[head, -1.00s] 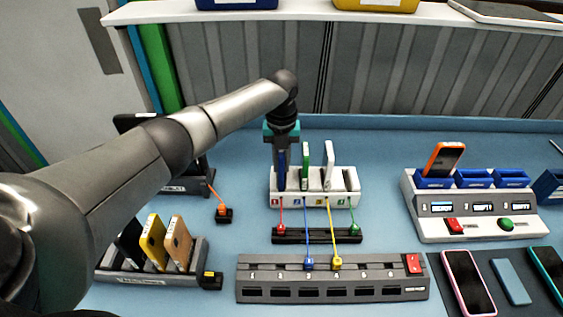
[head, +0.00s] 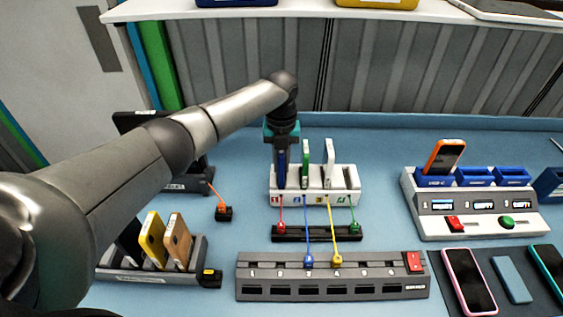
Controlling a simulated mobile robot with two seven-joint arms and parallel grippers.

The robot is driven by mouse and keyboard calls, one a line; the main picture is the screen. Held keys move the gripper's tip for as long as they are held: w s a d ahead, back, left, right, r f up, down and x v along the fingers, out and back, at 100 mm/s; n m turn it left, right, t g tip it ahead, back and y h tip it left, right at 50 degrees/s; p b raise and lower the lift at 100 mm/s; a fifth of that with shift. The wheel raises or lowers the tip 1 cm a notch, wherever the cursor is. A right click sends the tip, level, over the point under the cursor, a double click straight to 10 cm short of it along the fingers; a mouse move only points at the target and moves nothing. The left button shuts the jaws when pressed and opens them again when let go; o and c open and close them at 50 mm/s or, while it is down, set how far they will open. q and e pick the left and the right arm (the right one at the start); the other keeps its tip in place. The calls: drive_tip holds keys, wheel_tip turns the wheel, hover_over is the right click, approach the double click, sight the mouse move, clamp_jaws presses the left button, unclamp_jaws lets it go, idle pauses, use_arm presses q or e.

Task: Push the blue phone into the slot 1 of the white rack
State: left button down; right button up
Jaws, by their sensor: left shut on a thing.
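The white rack (head: 315,197) stands in the middle of the blue table, with numbered slots along its front. The blue phone (head: 282,168) stands upright at the rack's leftmost slot, the one with the red label. My left gripper (head: 282,146) is above that slot, shut on the blue phone's upper part. Whether the phone is fully seated cannot be told. A green phone (head: 306,164) and a white phone (head: 329,165) stand in slots to its right. My right gripper is not in view.
A grey power strip (head: 332,278) lies in front, with coloured cables running to the rack. A grey rack (head: 160,270) with several phones stands at left. A white charging station (head: 478,212) with an orange phone stands at right. Flat phones lie at front right.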

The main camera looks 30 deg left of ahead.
use_arm(q)
drive_tip(key=shift+c, duration=1.7)
unclamp_jaws()
wheel_tip(320, 180, up, 7)
drive_tip(key=p, duration=0.7)
